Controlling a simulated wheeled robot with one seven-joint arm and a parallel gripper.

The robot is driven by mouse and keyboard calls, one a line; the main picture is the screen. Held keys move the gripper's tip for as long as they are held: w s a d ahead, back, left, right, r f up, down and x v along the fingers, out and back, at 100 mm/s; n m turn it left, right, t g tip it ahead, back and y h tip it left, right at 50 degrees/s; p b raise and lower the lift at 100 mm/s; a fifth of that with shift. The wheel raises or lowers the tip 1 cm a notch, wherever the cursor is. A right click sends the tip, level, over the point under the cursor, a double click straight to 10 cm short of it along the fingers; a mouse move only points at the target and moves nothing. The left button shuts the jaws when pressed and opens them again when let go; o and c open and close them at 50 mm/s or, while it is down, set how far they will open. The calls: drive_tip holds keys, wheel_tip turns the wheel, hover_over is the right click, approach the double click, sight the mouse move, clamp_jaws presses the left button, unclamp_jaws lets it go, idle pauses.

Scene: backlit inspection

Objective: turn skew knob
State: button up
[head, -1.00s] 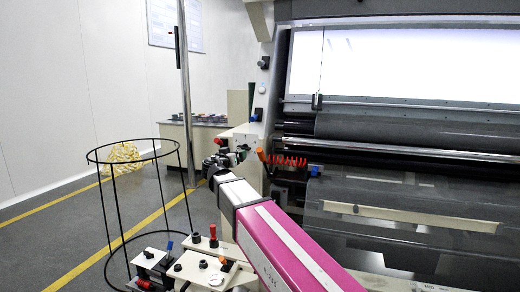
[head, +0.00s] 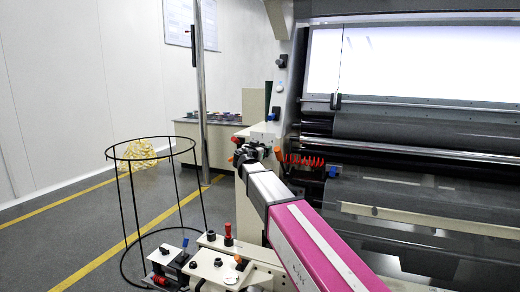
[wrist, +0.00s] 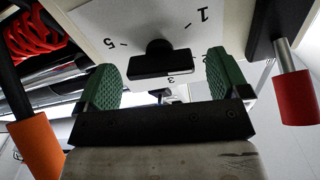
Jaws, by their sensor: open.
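The skew knob (wrist: 155,60) is a black dial knob with a wide bar grip, on a white panel (wrist: 100,22) with printed numbers. Its bar lies roughly level across the wrist view. My gripper (wrist: 164,82) has green ribbed pads and is open, one pad to each side of the knob. The pads look apart from it, with gaps at both sides; the exact depth between them is unclear. In the head view, the end of my arm is at the small panel box beside the machine, and the knob is too small to make out surely.
An orange handle (wrist: 36,145) is at left and a red handle (wrist: 297,97) at right, flanking my gripper. A red coiled cable (wrist: 35,32) hangs near the orange one. A black wire hoop stand (head: 150,152) and a button console (head: 215,240) stand left of my arm.

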drive_tip(key=shift+w+d, duration=0.15)
drive_tip(key=shift+w, duration=0.35)
drive_tip(key=c, duration=0.9)
drive_tip(key=shift+c, duration=0.2)
drive_tip(key=shift+n, duration=0.4)
drive_tip(key=n, duration=0.3)
drive_tip(key=shift+n, duration=1.7)
